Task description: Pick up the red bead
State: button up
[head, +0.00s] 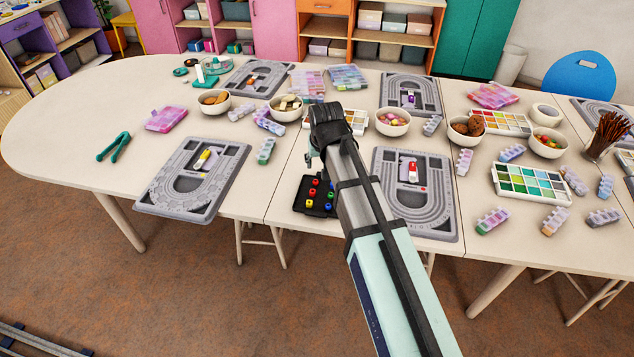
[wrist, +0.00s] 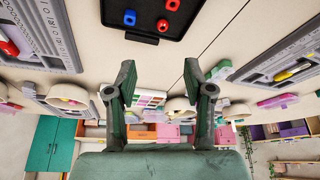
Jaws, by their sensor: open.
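A black tray (head: 300,208) on the table holds several small beads. Two red beads (head: 315,182) (head: 312,192) sit near its top edge, beside blue, green and yellow ones. In the wrist view the tray (wrist: 200,18) is at the top edge, with two red beads (wrist: 172,5) (wrist: 162,25) and a blue bead (wrist: 129,17); the rest is cut off. My gripper (wrist: 159,75) is open and empty, its two fingers wide apart, and apart from the beads. In the head view my arm hides part of the tray's right side.
Grey bead boards stand left (head: 222,180) and right (head: 440,205) of the tray; the right one carries a red-and-white item. Bowls (head: 394,122) and bead boxes (head: 265,151) stand farther back. Bare table lies left of the tray.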

jog(key=p, duration=0.1)
send_over(316, 182)
jog(key=s, duration=0.2)
jog(key=f, duration=0.8)
jog(key=shift+w+d+f, duration=0.1)
jog(key=shift+d+f, duration=0.1)
jog(key=shift+d, duration=0.2)
jog(key=shift+a+p+x, duration=0.2)
jog(key=shift+p+x, duration=0.75)
jog(key=shift+x, duration=1.65)
jog(key=c, duration=0.8)
